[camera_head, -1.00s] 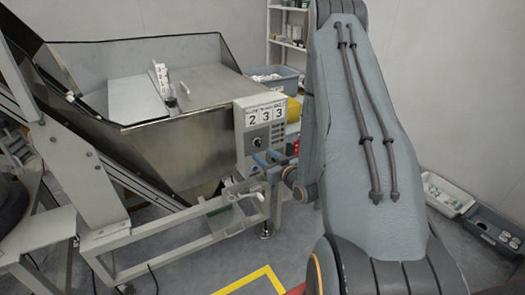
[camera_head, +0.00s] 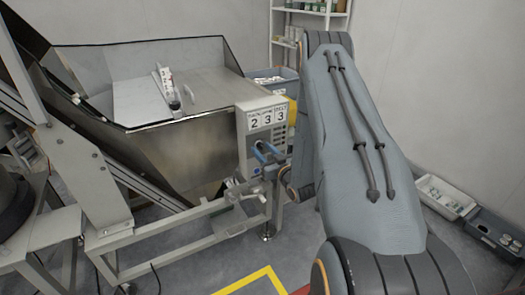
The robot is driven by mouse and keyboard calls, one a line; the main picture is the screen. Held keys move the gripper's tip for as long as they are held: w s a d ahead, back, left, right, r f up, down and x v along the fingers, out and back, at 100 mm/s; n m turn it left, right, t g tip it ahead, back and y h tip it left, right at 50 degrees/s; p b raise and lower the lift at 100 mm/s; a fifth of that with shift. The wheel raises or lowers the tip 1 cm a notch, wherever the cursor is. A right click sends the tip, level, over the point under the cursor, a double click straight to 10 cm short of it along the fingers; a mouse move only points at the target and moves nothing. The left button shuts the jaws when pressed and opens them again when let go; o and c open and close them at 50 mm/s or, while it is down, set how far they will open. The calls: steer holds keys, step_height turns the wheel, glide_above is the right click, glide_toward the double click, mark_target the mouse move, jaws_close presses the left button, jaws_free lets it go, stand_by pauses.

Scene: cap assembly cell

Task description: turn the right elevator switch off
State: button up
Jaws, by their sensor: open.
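The control box (camera_head: 244,126) is a pale panel on the front right corner of the metal hopper, marked 2 3 3. A column of small dark marks runs down its right side. I cannot tell whether the fingers touch the panel.
The steel hopper (camera_head: 165,150) fills the left, with a sloping conveyor beside it. A metal frame (camera_head: 190,232) stands below the box. Grey bins (camera_head: 490,232) lie on the floor at the right. A shelf (camera_head: 300,22) stands at the back. Yellow tape marks the floor in front.

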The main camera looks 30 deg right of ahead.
steer(key=c, duration=0.8)
steer(key=shift+a, duration=0.3)
steer(key=shift+c, duration=1.1)
steer(key=shift+d, duration=0.25)
steer(key=shift+n, duration=0.4)
steer(key=n+b, duration=0.1)
steer(key=n, duration=0.2)
steer(key=shift+d+n, duration=0.15)
steer(key=shift+n, duration=0.15)
steer(key=shift+d+r+n+b, duration=0.15)
steer(key=shift+n+b, duration=0.3)
steer(key=shift+n, duration=1.75)
